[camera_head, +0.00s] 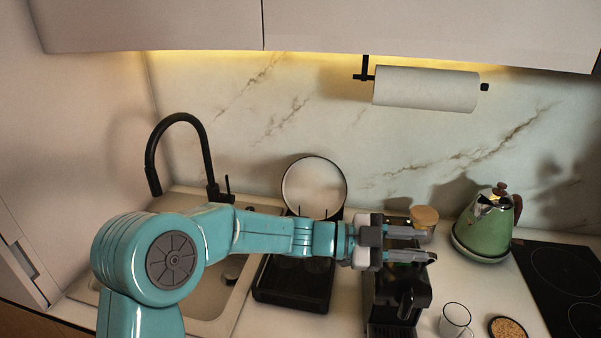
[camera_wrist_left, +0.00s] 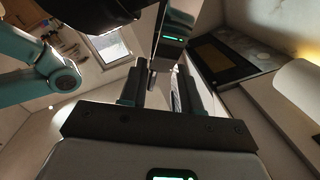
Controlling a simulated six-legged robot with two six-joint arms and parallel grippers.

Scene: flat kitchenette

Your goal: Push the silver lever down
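A black coffee machine (camera_head: 395,305) stands on the counter, partly covered by my left gripper (camera_head: 418,245). The gripper is above its top, with its two grey fingers apart and pointing right. I see nothing held between them. The left wrist view shows the same fingers (camera_wrist_left: 160,92) apart, with a dark upright piece with a green light (camera_wrist_left: 173,40) beyond them; I cannot tell what it belongs to. I cannot clearly make out a silver lever; it may be hidden behind the gripper. My right gripper is not clearly identifiable in either view.
A black dish rack (camera_head: 292,285) with a round plate (camera_head: 314,187) is left of the machine. A green kettle (camera_head: 486,230), a wooden-lidded jar (camera_head: 424,217), a glass (camera_head: 454,320) and a bowl (camera_head: 508,328) are to the right, before the black cooktop (camera_head: 562,285).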

